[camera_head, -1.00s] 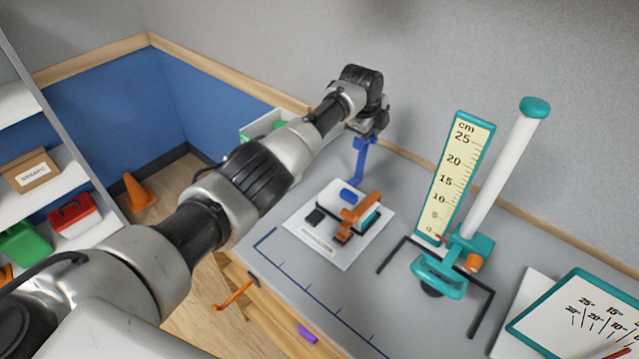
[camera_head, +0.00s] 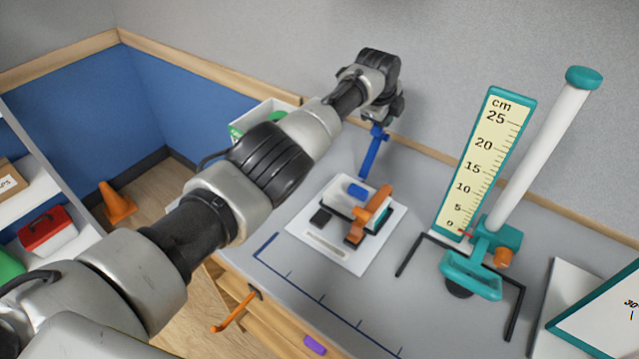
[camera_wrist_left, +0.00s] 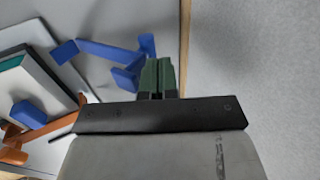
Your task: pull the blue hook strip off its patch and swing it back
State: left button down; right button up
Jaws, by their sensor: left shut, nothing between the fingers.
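The blue hook strip (camera_head: 373,152) stands up behind the white board (camera_head: 330,256) in the head view, its top close under my left gripper (camera_head: 379,116). In the left wrist view the strip (camera_wrist_left: 100,50) shows as a long blue bar with shorter blue pieces at its right end. There the green fingers of my left gripper (camera_wrist_left: 158,76) are shut and empty, right beside these pieces. Whether they touch cannot be told. The patch cannot be made out. My right gripper is not in view.
On the board are a blue knob (camera_head: 356,191), an orange bar (camera_head: 370,214) and a black square (camera_head: 320,216). A teal stand with a cm scale (camera_head: 480,165) and white tube is to the right. A green-and-white bin (camera_head: 262,118) is behind my arm.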

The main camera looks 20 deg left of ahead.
pick_arm(q)
jog(key=shift+r, duration=0.1)
jog(key=shift+r+p, duration=0.6)
jog(key=shift+p, duration=0.1)
jog(key=shift+r, duration=0.1)
jog(key=shift+r, duration=0.1)
